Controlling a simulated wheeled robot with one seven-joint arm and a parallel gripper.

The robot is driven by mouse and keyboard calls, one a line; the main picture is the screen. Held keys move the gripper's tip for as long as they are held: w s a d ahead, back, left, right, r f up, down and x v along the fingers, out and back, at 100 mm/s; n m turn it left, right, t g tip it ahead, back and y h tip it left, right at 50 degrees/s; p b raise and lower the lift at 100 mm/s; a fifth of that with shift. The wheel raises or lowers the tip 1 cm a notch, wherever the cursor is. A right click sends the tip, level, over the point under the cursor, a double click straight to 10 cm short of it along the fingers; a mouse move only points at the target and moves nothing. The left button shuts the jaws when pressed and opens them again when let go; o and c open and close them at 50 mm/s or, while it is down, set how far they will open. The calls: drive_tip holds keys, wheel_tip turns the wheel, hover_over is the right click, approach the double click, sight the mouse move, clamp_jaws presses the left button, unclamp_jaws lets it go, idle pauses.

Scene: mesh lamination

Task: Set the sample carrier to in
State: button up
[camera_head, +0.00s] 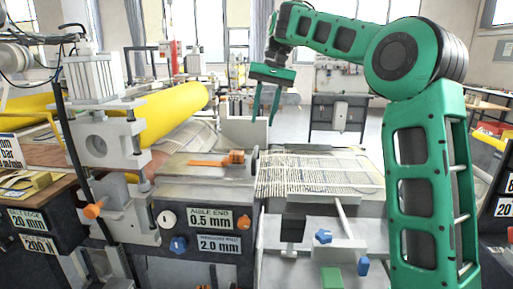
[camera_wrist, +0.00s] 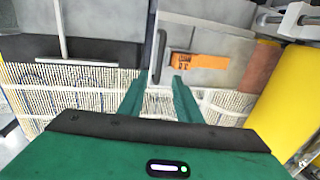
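No part is readably labelled as the sample carrier, so I cannot tell for sure which one it is. A mesh sheet (camera_head: 318,174) lies on the flat bed right of center, and it also shows in the wrist view (camera_wrist: 60,98). An orange piece (camera_head: 207,163) lies left of the mesh, on the grey plate beside the yellow roller. In the wrist view an orange block with dark print (camera_wrist: 196,66) sits just past the fingertips. My gripper (camera_head: 263,121) is open and empty above the bed, fingers pointing down, apart from everything. It also shows in the wrist view (camera_wrist: 160,76).
The yellow roller (camera_head: 172,113) stands at the left with a grey press column (camera_head: 97,140). The front panel has knobs and a "0.5 mm" sign (camera_head: 210,219). The air above the mesh is clear.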

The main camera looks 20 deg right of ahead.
sight(255, 150)
drive_tip(key=f, duration=0.3)
drive_tip(key=a+f, duration=0.1)
drive_tip(key=f, duration=0.2)
drive_tip(key=a+f, duration=0.1)
drive_tip(key=f, duration=0.3)
drive_tip(key=shift+w, duration=0.3)
clamp_jaws()
drive_tip(key=shift+d, duration=0.2)
drive_tip(key=shift+w+a, duration=0.1)
drive_tip(key=shift+a, duration=0.05)
